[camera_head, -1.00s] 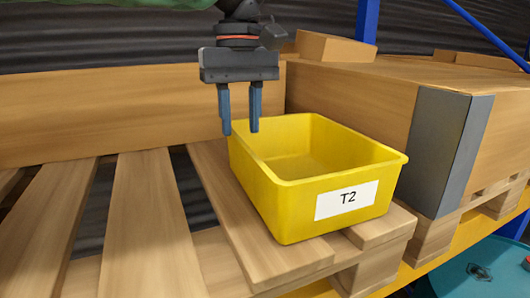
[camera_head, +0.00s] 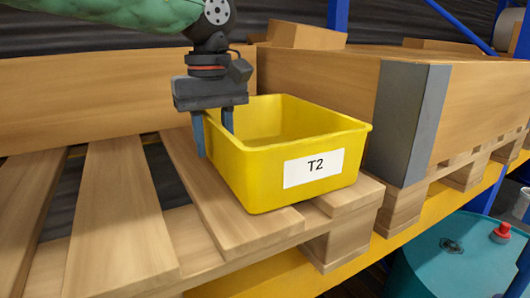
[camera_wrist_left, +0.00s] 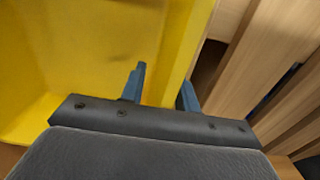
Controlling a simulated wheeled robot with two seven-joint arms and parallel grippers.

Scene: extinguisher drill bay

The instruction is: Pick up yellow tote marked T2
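The yellow tote (camera_head: 255,188) marked T2 stands upright and empty on the wooden pallet, its white label (camera_head: 313,168) facing front right. My left gripper (camera_head: 215,143) points down at the tote's left wall. Its two fingers are apart: one is on the outer side of the wall, the other inside the tote. In the left wrist view the gripper (camera_wrist_left: 163,84) also has spread fingers, with the yellow wall (camera_wrist_left: 180,40) running between them. A firm hold on the wall does not show. My right gripper is in neither view.
The slatted pallet (camera_head: 122,210) has bare boards left of the tote. A wooden board (camera_head: 90,105) stands behind. A large box with a grey corner (camera_head: 408,120) stands close at the right.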

